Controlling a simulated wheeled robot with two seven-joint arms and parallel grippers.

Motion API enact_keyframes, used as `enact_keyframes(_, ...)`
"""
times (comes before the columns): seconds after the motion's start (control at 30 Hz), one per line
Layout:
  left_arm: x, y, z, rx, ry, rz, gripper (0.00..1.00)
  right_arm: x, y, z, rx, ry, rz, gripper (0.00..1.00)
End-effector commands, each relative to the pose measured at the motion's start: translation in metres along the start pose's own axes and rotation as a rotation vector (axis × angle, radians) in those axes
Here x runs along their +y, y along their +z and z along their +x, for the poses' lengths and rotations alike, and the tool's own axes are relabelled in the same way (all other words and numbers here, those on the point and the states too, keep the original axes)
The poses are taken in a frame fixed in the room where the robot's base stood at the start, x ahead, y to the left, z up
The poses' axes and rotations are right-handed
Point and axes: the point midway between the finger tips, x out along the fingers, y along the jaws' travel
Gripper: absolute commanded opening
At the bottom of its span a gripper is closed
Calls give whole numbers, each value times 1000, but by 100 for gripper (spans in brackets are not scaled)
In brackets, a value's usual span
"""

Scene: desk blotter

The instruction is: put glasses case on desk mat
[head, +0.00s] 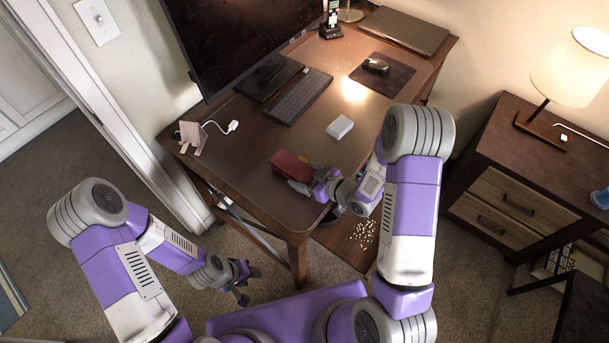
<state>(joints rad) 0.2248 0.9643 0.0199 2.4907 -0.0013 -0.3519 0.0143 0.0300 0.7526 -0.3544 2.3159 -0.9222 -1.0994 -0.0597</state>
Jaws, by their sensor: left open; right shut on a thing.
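A dark red case (289,165), which looks like the glasses case, is at the front part of the brown desk. My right gripper (305,186) is shut on its near right end. I cannot tell whether the case touches the desktop or is held just above it. A dark square mat (399,78) lies at the far right of the desk, with a computer mouse (376,65) on it. My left gripper (245,283) is open and empty, low in front of the desk and away from the case.
A white box (340,127) lies between the case and the mat. A keyboard (298,97) and a monitor (245,40) stand to the left. A closed laptop (404,29) and a phone (331,22) are at the back. The desktop around the white box is mostly clear.

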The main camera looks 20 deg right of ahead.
Motion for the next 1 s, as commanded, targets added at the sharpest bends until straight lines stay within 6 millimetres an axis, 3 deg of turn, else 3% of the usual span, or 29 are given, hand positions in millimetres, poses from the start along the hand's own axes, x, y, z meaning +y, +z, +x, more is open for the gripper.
enact_keyframes(0.07, -2, 0, 4, 0, 0, 0, 43, 0, 4, 1, 0, 0, 0, 38)
enact_keyframes(0.1, -1, 0, 3, 0, 0, 0, 43, 0, 3, 1, -1, 0, 0, 75)
enact_keyframes(0.23, -1, 0, 3, 0, 0, 0, 43, 0, 2, 1, -1, 0, 0, 95)
enact_keyframes(0.63, 1, 0, -3, 0, 0, 0, 43, 0, -2, -1, -1, 0, 0, 96)
enact_keyframes(1.0, 6, 1, -15, 0, 0, 0, 43, 2, -2, -77, -1, 7, 3, 96)
